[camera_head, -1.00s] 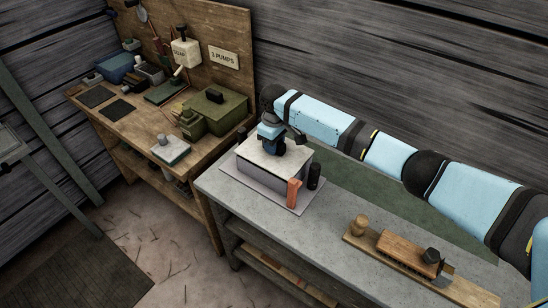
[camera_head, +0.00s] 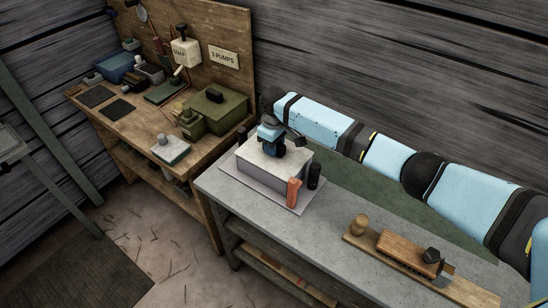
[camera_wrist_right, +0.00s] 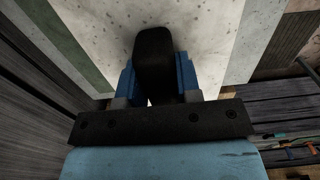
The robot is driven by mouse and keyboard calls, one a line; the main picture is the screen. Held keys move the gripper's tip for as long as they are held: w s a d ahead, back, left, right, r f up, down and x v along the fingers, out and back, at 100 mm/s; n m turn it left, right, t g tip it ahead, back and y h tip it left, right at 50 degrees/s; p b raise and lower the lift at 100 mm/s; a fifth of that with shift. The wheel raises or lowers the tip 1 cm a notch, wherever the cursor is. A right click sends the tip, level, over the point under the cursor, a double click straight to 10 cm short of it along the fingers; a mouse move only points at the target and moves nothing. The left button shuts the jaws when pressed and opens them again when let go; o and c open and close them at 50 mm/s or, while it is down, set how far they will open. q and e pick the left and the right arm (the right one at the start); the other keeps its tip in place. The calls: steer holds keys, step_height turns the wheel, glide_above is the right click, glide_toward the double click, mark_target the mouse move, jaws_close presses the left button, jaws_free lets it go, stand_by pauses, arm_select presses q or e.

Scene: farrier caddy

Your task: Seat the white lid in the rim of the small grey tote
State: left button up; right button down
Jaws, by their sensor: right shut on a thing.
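The white lid (camera_head: 293,164) is a pale speckled panel lying over the top of the small grey tote (camera_head: 258,175). At this size I cannot tell whether it sits down in the rim or just rests on it. My right gripper (camera_head: 271,145) comes down from above, over the lid's middle. In the right wrist view its blue fingers (camera_wrist_right: 156,78) are shut on the lid's black handle (camera_wrist_right: 154,45), with the speckled lid (camera_wrist_right: 215,35) beyond. The tote's rim is mostly hidden under the lid. My left gripper is not in view.
The tote stands on a light mat (camera_head: 236,183) on the grey bench (camera_head: 330,212). An orange-red object (camera_head: 293,191) and a black cylinder (camera_head: 314,176) are close by its right side. A wooden board with tools (camera_head: 398,258) lies at the right. A wooden workbench (camera_head: 128,128) stands at the left.

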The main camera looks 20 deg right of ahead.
steer(key=shift+f, duration=0.35)
stand_by(0.3)
steer(key=c, duration=0.7)
jaws_free()
steer(key=shift+c, duration=0.2)
steer(key=shift+r, duration=0.1)
step_height(320, 180, up, 14)
steer(key=shift+f+b, duration=0.2)
steer(key=shift+b, duration=0.1)
